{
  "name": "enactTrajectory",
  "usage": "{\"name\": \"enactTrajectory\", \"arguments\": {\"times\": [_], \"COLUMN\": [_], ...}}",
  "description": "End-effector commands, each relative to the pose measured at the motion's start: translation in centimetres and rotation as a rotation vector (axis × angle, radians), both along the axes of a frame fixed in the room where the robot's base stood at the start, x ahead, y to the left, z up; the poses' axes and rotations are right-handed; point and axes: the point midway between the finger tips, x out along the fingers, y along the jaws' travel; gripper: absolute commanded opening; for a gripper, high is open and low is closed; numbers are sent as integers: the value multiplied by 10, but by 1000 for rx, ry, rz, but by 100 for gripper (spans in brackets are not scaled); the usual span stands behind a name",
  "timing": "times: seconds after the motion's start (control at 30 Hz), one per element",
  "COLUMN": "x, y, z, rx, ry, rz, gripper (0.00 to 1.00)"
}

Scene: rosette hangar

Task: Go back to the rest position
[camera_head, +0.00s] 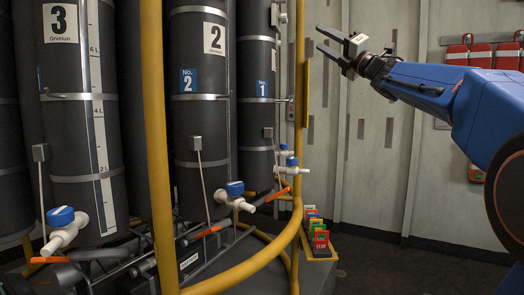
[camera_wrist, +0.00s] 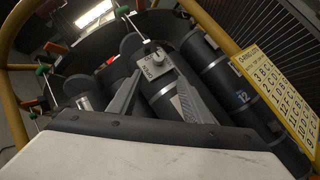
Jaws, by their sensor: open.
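My gripper (camera_head: 319,37) is raised at the upper middle of the head view. Its two fingers point left, spread apart, with nothing between them. My blue arm reaches in from the right edge. In the wrist view the two grey fingers of my gripper (camera_wrist: 158,82) stand apart.
Dark cylinders (camera_head: 200,110) with blue-handled valves (camera_head: 235,188) stand at left behind a yellow rail (camera_head: 160,150). Coloured tags (camera_head: 318,232) sit on a low yellow holder. A yellow lettered board (camera_wrist: 280,85) is at right in the wrist view. Red cases (camera_head: 482,55) hang at right.

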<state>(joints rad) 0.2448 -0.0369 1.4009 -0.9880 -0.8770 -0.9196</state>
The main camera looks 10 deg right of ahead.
Motion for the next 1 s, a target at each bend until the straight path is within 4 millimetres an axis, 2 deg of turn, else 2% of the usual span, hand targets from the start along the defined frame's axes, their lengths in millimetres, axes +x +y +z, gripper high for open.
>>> {"name": "enactTrajectory", "arguments": {"times": [0.17, 0.27, 0.37, 0.47, 0.5, 0.67, 0.8, 0.87, 1.0], "x": [-8, -16, -28, -45, -53, -90, -128, -146, -191], "y": [-12, -26, -43, -57, -62, -74, -75, -74, -67], "z": [-14, -39, -80, -131, -155, -246, -324, -357, -430], "rx": [148, 321, 515, 706, 782, 1048, 1245, 1323, 1491], "ry": [103, 223, 362, 502, 558, 758, 912, 974, 1111], "rz": [-35, -74, -118, -165, -185, -261, -333, -366, -447], "gripper": [45, 45, 45, 45, 45, 45, 45, 45, 45]}}
